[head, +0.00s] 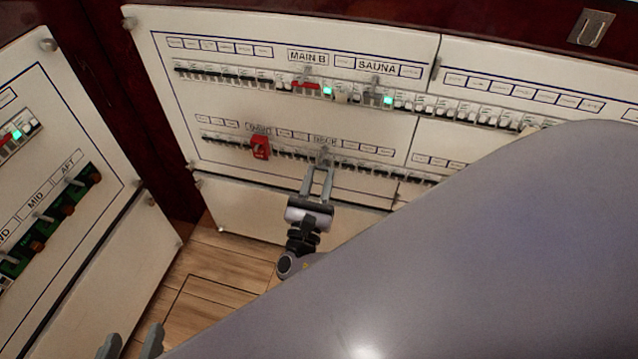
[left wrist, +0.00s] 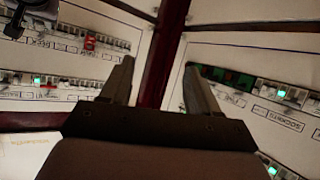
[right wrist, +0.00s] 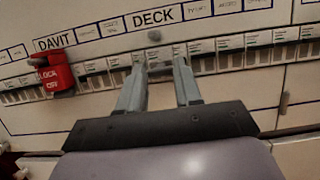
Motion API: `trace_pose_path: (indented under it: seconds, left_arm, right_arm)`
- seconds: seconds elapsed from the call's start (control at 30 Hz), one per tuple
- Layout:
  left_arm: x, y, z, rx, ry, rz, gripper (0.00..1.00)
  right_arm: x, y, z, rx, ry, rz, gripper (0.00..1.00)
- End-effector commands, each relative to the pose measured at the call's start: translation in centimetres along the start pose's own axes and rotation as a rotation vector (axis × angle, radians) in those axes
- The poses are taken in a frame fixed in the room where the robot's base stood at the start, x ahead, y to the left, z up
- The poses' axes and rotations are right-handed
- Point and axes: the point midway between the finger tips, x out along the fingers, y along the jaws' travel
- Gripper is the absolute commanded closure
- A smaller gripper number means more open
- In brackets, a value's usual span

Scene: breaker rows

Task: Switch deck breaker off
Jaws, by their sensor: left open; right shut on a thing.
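The DECK label (right wrist: 154,18) sits above a breaker row on the large cream panel in the right wrist view. The grey deck breaker (right wrist: 160,66) is below it, partly hidden between my fingers; its lever position is unclear. My right gripper (right wrist: 160,60) is shut on it, one finger on each side. In the head view my right gripper (head: 319,170) reaches up from below to the deck breaker (head: 323,154) in the lower row. My left gripper (head: 134,337) is open and empty at the bottom left, and shows apart from the panels in the left wrist view (left wrist: 158,66).
A red lockout (right wrist: 56,74) hangs on the davit breaker left of deck. Other breakers flank it closely. Above are the MAIN B breaker (head: 305,85) and SAUNA breaker (head: 373,96), with green lights. A second panel (head: 60,110) stands left. My own grey arm hides the lower right.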

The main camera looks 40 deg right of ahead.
Motion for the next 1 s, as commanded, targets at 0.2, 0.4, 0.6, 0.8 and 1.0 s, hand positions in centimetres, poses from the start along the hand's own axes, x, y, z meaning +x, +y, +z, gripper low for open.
trace_pose_path:
  seconds: [0.2,0.4,0.6,0.8,1.0]
  left_arm:
    - [2.6,2.3,0.9,-0.137,0.055,0.129,0.39]
    - [2.9,2.6,1.1,-0.143,0.101,0.159,0.39]
    - [2.2,1.7,1.1,-0.068,0.152,0.113,0.39]
    - [1.9,1.3,0.9,-0.034,0.176,0.093,0.39]
    - [1.8,1.2,0.8,-0.025,0.18,0.088,0.39]
  right_arm:
    - [-0.5,0.0,-1.9,0.0,-0.17,0.0,0.96]
    - [-0.3,0.0,-2.3,0.001,-0.286,0.001,0.96]
    - [-0.2,0.0,-2.5,-0.001,-0.358,0.002,0.96]
    - [-0.1,0.0,-2.5,-0.001,-0.391,0.002,0.97]
    - [0.0,0.0,-2.4,-0.001,-0.398,0.002,0.96]
